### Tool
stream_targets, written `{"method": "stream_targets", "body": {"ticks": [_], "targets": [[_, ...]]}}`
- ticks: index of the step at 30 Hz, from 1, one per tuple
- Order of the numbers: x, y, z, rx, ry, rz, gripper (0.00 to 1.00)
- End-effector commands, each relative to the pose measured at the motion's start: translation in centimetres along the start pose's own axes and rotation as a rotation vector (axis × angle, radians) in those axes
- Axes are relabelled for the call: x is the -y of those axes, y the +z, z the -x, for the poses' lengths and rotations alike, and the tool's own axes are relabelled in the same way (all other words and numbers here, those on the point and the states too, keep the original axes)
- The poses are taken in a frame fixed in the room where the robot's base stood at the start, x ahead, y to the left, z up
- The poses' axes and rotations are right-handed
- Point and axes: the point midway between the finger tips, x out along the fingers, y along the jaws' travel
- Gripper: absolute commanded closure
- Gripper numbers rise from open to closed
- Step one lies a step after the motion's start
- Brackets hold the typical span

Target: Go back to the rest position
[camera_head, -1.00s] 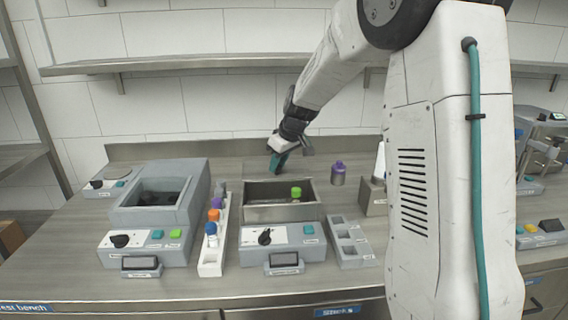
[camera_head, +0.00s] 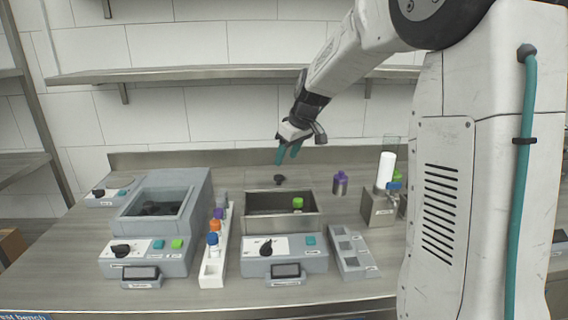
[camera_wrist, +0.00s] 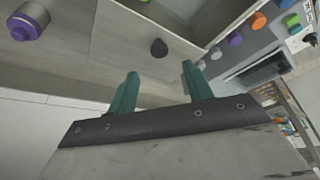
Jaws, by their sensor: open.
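My gripper (camera_head: 288,156) is open and empty, held in the air above the back of the bench with its teal fingers pointing down. In the wrist view both fingers (camera_wrist: 160,72) stand apart with nothing between them.
A steel bath (camera_head: 250,228) holds a green-capped vial (camera_head: 298,203). A purple-capped bottle (camera_head: 340,183) stands to its right. A white rack (camera_head: 212,273) with several capped vials, a grey machine (camera_head: 196,185) and a dispenser (camera_head: 379,211) stand around. A shelf (camera_head: 220,73) runs along the wall.

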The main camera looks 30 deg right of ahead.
Motion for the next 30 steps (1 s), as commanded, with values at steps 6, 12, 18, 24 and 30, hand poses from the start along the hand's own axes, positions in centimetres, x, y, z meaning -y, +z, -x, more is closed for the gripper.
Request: {"method": "stream_targets", "body": {"ticks": [6,12,18,24,30], "targets": [[0.0,0.0,0.4,0.000,0.000,0.000,0.49],[0.0,0.0,0.4,0.000,0.001,0.000,0.49],[0.0,0.0,0.4,0.000,0.000,-0.012,0.49],[1.7,3.3,-0.6,0.101,-0.045,-0.173,0.49],[7.6,9.6,2.1,0.241,-0.055,-0.329,0.49]]}}
